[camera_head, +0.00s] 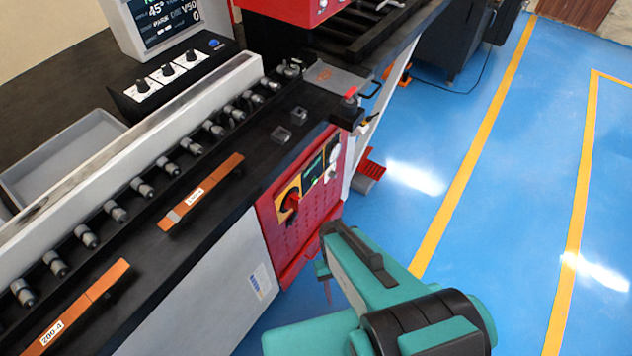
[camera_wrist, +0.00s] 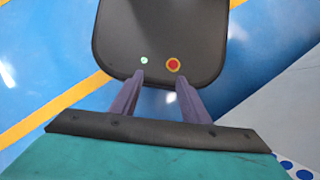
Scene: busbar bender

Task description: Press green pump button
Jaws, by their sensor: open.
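The green button (camera_wrist: 144,60) is a small, pale green dot on a dark panel (camera_wrist: 160,30) with rounded corners in the wrist view. The left fingertip appears just below the green button, the right one just below the red button. I cannot tell the gap between fingertips and panel. In the head view neither button can be made out, and my arm hides most of my gripper.
In the head view, a long black bench (camera_head: 215,215) with rollers and orange-brown bars runs along the left. Its red panel (camera_head: 300,205) carries a rotary switch. A dark cabinet (camera_head: 452,48) stands at the back. Blue floor (camera_head: 540,170) with yellow lines is clear on the right.

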